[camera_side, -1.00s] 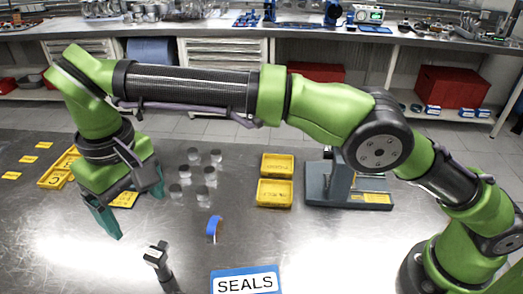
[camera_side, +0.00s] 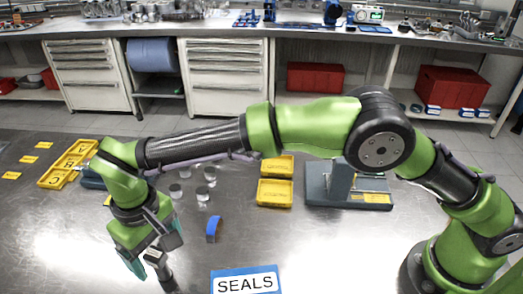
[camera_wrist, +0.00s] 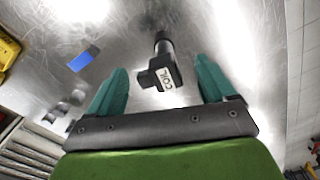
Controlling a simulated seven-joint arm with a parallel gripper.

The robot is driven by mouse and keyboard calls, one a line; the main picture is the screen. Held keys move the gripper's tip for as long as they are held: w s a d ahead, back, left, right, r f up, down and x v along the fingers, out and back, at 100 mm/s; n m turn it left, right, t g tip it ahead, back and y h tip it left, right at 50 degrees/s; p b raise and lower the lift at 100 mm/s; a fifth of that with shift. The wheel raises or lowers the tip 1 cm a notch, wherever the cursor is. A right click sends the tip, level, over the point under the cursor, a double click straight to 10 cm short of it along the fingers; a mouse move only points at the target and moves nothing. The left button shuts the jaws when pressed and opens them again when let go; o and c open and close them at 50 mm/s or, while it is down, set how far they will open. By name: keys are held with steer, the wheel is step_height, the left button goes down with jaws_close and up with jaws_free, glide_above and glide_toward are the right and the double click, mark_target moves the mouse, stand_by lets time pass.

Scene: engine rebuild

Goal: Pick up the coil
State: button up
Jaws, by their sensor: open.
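The coil (camera_wrist: 159,68) is a dark part with a thick head, a white label reading COIL and a round stem. In the wrist view it lies between the two teal fingers of my gripper (camera_wrist: 160,85), with gaps on both sides. In the side view the coil (camera_side: 160,268) lies on the metal table at the lower left. My gripper (camera_side: 140,266) is open and low beside and partly around its labelled head. Whether a finger touches the coil I cannot tell.
A blue part (camera_side: 213,229) stands to the right of the coil, and a SEALS label (camera_side: 246,283) lies nearer the front. Several small metal cylinders (camera_side: 203,194) stand behind. Yellow trays (camera_side: 275,193) and a grey stand (camera_side: 346,190) are farther back.

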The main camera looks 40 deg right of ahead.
mark_target(165, 267)
step_height(165, 267, down, 4)
steer(key=shift+w+f, duration=0.1)
steer(key=c, duration=1.2)
